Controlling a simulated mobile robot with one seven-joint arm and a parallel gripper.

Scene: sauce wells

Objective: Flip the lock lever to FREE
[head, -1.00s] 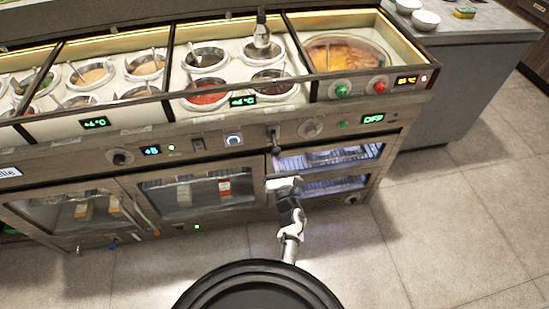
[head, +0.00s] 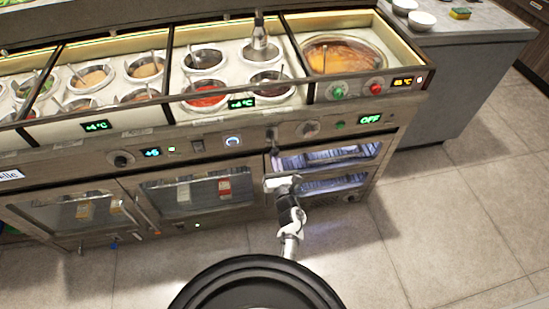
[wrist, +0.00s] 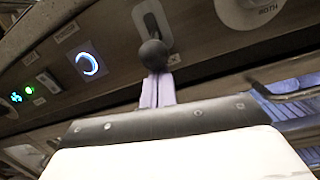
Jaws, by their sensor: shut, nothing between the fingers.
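The lock lever is a short stick with a black ball knob (wrist: 153,54), mounted on a silver plate (wrist: 150,20) in the wrist view. It hangs down, with the knob at its lower end. In the head view, the lever (head: 271,134) is on the wooden front panel, above the lit drawers. My gripper (head: 275,160) is shut and empty, just below the lever. In the wrist view, its pale lilac fingers (wrist: 158,88) are together with their tips right at the knob's underside; I cannot tell whether they touch. The lever's labels are too blurred to read.
A blue-ringed button (wrist: 91,65) sits left of the lever, and a dial (head: 308,129) sits right of it. Lit drawers (head: 330,160) lie below and right. Sauce wells (head: 205,95) fill the counter above. The floor (head: 440,230) at right is clear.

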